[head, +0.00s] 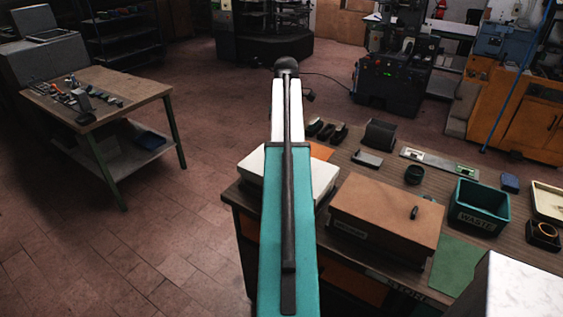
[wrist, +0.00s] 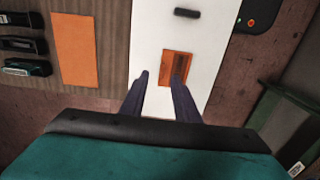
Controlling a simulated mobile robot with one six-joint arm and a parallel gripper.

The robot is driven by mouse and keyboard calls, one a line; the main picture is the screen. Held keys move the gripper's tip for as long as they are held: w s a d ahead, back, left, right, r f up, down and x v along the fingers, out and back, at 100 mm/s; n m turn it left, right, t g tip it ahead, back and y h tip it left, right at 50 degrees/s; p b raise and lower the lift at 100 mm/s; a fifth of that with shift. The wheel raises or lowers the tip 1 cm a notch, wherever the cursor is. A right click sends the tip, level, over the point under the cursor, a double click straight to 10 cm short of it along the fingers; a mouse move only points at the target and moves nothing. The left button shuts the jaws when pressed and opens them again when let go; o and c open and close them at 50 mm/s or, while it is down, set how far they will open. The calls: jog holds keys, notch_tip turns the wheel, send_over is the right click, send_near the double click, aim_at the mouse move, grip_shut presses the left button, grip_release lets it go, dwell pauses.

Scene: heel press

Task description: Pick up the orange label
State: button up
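The orange label (wrist: 176,60) shows in the wrist view as a small orange rectangle with darker markings, over the white box (wrist: 168,28). My gripper (wrist: 161,79) is open, with two dark fingers apart and pointing toward the white surface. The right fingertip overlaps the label's lower part in the picture; the left fingertip is beside its left edge. I cannot tell whether either finger touches it. In the head view, my arm hides the label and gripper, and the white box (head: 251,166) shows beside my arm.
A larger plain orange sheet (wrist: 75,48) lies on the bench left of the box, near several dark items. In the head view, a brown-lidded box (head: 375,210), a green waste bin (head: 484,203) and a green mat (head: 456,264) are to the right. A dark handle (wrist: 187,13) sits on the white box.

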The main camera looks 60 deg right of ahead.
jog(key=shift+a+f+p, duration=0.15)
jog(key=shift+f+p, duration=0.4)
jog(key=shift+f, duration=0.25)
jog(key=shift+a+f+p, duration=0.15)
jog(key=shift+f+p, duration=0.4)
jog(key=shift+f, duration=1.25)
grip_shut()
